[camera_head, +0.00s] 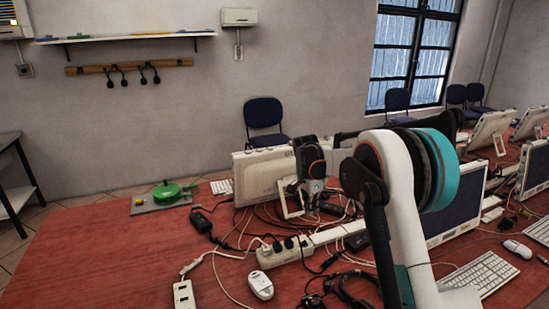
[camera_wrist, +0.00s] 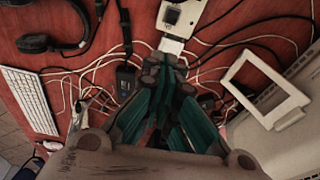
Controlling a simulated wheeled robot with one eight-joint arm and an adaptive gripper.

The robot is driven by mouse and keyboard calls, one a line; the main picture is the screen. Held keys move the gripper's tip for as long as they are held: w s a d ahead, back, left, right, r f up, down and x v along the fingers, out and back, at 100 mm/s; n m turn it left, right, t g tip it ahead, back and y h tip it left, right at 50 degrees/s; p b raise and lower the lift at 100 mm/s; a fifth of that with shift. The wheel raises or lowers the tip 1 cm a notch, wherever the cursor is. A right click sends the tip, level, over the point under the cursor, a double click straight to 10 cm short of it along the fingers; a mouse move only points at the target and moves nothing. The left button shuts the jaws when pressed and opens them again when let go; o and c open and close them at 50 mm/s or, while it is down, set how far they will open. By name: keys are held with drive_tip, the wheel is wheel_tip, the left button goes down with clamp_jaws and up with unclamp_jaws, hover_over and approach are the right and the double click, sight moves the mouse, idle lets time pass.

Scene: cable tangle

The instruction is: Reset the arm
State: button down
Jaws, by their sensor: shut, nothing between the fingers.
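My arm, white with a teal joint, rises from the lower right of the head view and bends over toward the middle. My gripper (camera_head: 311,207) hangs above the cable tangle, in front of a white monitor (camera_head: 257,178). In the wrist view my gripper (camera_wrist: 165,65) shows its dark fingers closed together with nothing held. Below the fingertips lie tangled cables (camera_wrist: 205,62), a dark adapter (camera_wrist: 126,82) and the end of a white power strip (camera_wrist: 180,17). How far the fingertips are above them I cannot tell.
The red table (camera_head: 95,255) is bare at its left. A green round object (camera_head: 167,192) sits at the back left. A white mouse (camera_head: 260,285) and a small socket block (camera_head: 184,296) lie at the front. Keyboards (camera_head: 487,272) and more monitors stand at the right. Headphones (camera_wrist: 55,30) lie nearby.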

drive_tip(key=s+d+r+n+t+y, duration=0.1)
drive_tip(key=s+r+n+t, duration=0.4)
drive_tip(key=s+r, duration=1.5)
drive_tip(key=s+f+n, duration=0.3)
drive_tip(key=s+n, duration=0.1)
drive_tip(key=s, duration=0.8)
drive_tip(key=s+f+n+t, duration=0.1)
drive_tip(key=s+f+n, duration=0.3)
drive_tip(key=s, duration=0.8)
drive_tip(key=shift+y, duration=0.4)
